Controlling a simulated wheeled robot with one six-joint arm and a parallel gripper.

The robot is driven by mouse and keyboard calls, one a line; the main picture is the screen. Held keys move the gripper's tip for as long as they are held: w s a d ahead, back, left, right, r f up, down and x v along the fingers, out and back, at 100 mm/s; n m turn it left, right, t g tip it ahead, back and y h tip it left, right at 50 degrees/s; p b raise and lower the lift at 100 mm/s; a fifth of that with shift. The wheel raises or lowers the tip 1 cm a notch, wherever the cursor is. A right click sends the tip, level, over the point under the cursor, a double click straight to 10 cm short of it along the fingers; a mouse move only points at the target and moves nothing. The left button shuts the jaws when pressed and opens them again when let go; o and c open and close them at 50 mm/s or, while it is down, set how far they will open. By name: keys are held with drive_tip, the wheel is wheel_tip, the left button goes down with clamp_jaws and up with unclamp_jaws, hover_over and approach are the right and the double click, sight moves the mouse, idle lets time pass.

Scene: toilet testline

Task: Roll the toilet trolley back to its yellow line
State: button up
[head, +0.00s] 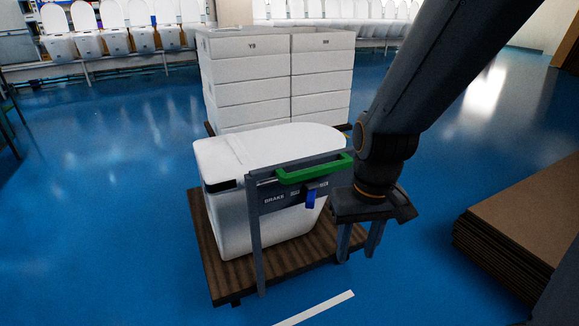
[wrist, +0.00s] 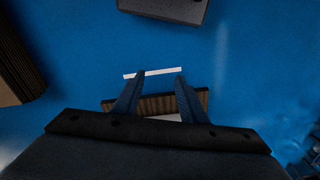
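The toilet trolley stands in the middle of the head view, with a brown ribbed deck (head: 222,262), a white toilet (head: 225,215) on it and a grey upright frame (head: 254,240). The frame carries a green handle bar (head: 312,169), a BRAKE label and a blue lever (head: 310,200). My gripper (head: 357,257) points down just right of the frame, apart from the handle. In the wrist view my gripper (wrist: 160,76) is open and empty, above the deck edge (wrist: 150,104). A white floor line (head: 316,308) lies in front of the trolley; no yellow line is clearly visible.
Stacked white boxes (head: 245,72) stand close behind the trolley. A stack of brown sheets (head: 525,215) lies at the right. Rows of white toilets (head: 115,38) line the back. Blue floor is open left of the trolley and between it and the sheets.

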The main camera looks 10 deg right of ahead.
drive_tip(key=w+a+f+n+t, duration=0.2)
drive_tip(key=w+a+t, duration=0.1)
drive_tip(key=w, duration=0.5)
drive_tip(key=w+a+f+n+t, duration=0.2)
drive_tip(key=w+n, duration=0.1)
drive_tip(key=w, duration=0.6)
drive_tip(key=n+t+h+b, duration=0.1)
drive_tip(key=n+t+h, duration=0.7)
drive_tip(key=n+t, duration=0.1)
approach(321, 172)
drive_tip(key=x, duration=0.4)
drive_tip(key=shift+d, duration=0.1)
drive_tip(key=x, duration=0.7)
drive_tip(key=shift+w+d, duration=0.1)
drive_tip(key=shift+w, duration=0.2)
clamp_jaws()
